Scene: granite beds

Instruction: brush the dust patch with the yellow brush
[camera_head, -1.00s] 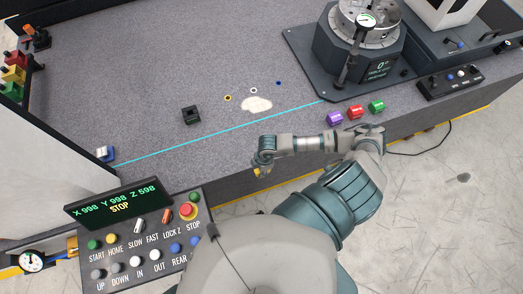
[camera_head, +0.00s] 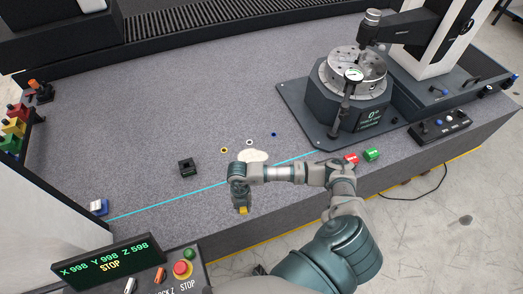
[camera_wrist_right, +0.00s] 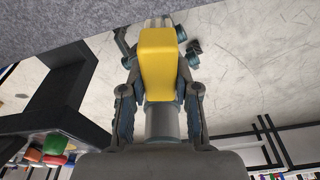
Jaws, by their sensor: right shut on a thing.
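The dust patch (camera_head: 253,156) is a pale, cream-coloured blotch on the grey granite bed. My right arm partly covers its lower edge in the head view. My right gripper (camera_head: 240,199) points down near the bed's front edge, just below and left of the patch. It is shut on the yellow brush (camera_head: 243,210), of which only a small yellow end shows below the fingers. In the right wrist view the yellow brush (camera_wrist_right: 161,65) stands between the two fingers of the gripper (camera_wrist_right: 160,100). Its bristles cannot be made out. My left gripper is not in view.
Several small rings and dots lie by the patch, including a yellow ring (camera_head: 224,150). A black square holder (camera_head: 187,167) stands to the left. Red (camera_head: 351,159) and green (camera_head: 372,154) blocks and a rotary table (camera_head: 352,95) are at right. A control panel (camera_head: 120,270) is front left.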

